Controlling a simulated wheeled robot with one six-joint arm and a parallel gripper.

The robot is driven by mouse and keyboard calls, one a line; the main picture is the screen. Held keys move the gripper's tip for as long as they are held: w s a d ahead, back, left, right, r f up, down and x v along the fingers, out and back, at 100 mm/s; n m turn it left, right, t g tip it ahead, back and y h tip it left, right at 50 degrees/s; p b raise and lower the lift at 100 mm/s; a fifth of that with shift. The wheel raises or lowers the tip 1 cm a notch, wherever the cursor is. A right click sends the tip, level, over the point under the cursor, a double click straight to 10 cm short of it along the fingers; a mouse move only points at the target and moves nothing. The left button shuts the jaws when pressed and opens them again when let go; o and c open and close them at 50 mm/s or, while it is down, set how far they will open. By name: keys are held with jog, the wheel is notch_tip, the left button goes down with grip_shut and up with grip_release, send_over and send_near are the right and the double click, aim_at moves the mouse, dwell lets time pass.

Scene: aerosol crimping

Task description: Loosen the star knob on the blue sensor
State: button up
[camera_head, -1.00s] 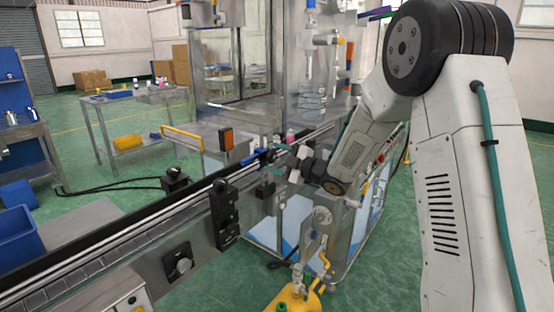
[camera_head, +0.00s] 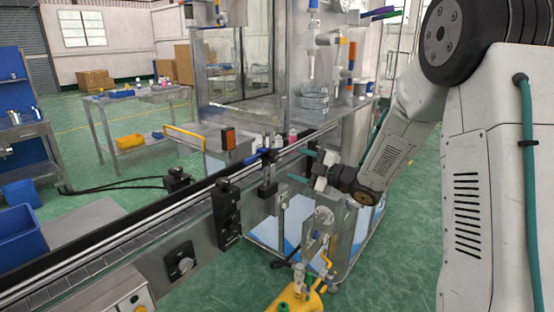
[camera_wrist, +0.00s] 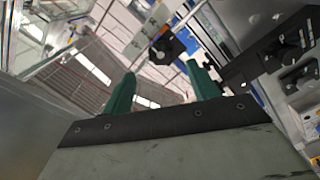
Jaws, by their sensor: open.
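A black star knob (camera_wrist: 167,48) shows in the wrist view, just beyond the fingertips and roughly between them in line of sight. My gripper (camera_wrist: 161,69) is open, with two teal fingers apart and nothing between them. In the head view, my gripper (camera_head: 299,165) is beside the conveyor, to the right of the blue sensor (camera_head: 258,157) on its dark bracket. A clear gap shows between the fingertips and the bracket. The knob is too small to make out surely in the head view.
The conveyor (camera_head: 150,232) runs diagonally, with a black box (camera_head: 227,212) on its near side. A steel machine enclosure (camera_head: 318,100) stands behind. A yellow canister (camera_head: 296,300) with fittings is below my gripper.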

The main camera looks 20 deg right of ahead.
jog(key=s+d+f+m+g+h, duration=0.5)
jog(key=d+f+m+h, duration=0.4)
jog(key=d+m+h, duration=0.15)
jog(key=s+r+m+g+h, duration=0.1)
jog(key=s+m+g+h, duration=0.2)
jog(key=s, duration=0.4)
jog(key=s+a+r+m+g+y, duration=0.1)
jog(key=s+a+r, duration=0.3)
jog(key=s, duration=0.6)
jog(key=s+a+r+m+g+y, duration=0.1)
jog(key=s+a+r+m+g, duration=0.1)
jog(key=s, duration=0.8)
jog(key=s+a+r+m+g+y, duration=0.1)
jog(key=s+a+r, duration=0.4)
jog(key=s, duration=0.5)
jog(key=shift+a+r+m+g, duration=0.35)
jog(key=shift+a+m+g, duration=0.1)
jog(key=shift+a+g, duration=0.25)
